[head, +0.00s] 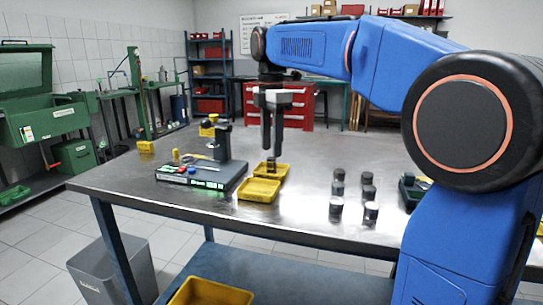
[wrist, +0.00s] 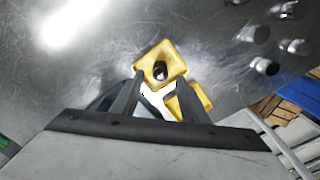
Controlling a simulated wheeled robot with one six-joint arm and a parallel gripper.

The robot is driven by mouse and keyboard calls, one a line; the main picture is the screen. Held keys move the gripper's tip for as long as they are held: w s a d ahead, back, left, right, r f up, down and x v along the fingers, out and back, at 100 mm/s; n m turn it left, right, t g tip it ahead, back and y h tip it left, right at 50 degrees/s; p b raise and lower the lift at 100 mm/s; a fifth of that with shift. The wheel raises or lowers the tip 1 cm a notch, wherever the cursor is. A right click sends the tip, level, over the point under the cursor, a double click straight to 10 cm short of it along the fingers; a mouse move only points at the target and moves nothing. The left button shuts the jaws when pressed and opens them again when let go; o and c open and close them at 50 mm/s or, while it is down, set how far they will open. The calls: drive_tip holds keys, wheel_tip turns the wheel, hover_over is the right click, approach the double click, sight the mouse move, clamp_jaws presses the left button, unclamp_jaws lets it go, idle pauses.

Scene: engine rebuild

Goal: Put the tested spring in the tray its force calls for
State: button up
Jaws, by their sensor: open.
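Two yellow trays stand on the metal table beside the tester, a rear one (head: 282,170) and a front one (head: 258,190). A small dark cylinder, seemingly the spring (wrist: 161,70), sits inside the rear tray (wrist: 173,53). The front tray (wrist: 197,98) is partly hidden by my fingers in the wrist view and looks empty in the head view. My gripper (head: 271,152) is open, pointing down just above the rear tray, its fingers on either side of the spring and apart from it. The tester (head: 222,143) has a dark base with lit green displays.
Several dark cylinders with pale parts (head: 336,207) stand in rows on the table to the right. A yellow bin (head: 208,292) is on the lower shelf. The table is clear behind the trays.

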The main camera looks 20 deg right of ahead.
wheel_tip(320, 180, up, 7)
drive_tip(key=shift+r, duration=0.15)
idle(0.4)
